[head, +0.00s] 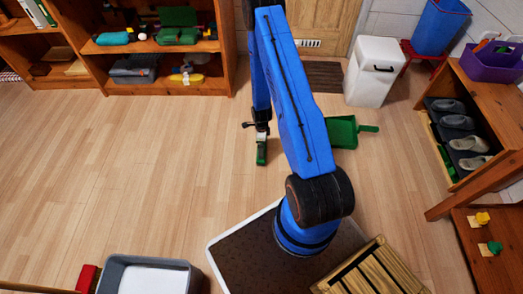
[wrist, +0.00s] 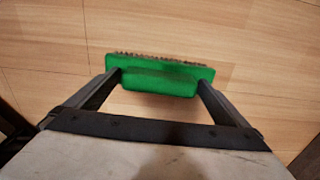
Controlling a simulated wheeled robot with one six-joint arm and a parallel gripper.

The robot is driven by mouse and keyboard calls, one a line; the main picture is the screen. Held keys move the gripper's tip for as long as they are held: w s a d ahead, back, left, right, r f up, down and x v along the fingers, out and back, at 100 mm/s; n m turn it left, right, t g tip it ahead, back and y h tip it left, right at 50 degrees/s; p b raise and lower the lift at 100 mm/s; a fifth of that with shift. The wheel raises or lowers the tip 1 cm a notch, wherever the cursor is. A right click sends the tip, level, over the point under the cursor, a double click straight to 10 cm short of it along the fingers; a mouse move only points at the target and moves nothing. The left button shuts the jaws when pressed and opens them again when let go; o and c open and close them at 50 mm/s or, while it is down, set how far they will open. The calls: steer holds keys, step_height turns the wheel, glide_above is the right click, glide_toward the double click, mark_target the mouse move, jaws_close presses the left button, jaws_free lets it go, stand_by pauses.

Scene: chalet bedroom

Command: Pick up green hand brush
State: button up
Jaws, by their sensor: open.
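The green hand brush (wrist: 160,78) lies on the wooden floor, with dark bristles along its far edge in the wrist view. My gripper (wrist: 158,84) is open. Its two fingertips reach the near edge of the brush, one on each side of the narrower green part. I cannot tell whether they touch it. In the head view the brush (head: 261,154) shows as a small green shape just below my gripper (head: 261,140), which hides part of it.
A green dustpan (head: 343,131) lies on the floor to the right, behind my arm. A white bin (head: 372,75) and a shoe rack (head: 455,130) stand further right. A wooden shelf (head: 165,88) is at the back left. The floor on the left is clear.

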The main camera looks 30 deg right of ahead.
steer(key=shift+f, duration=0.1)
steer(key=shift+c, duration=0.6)
steer(key=c, duration=0.9)
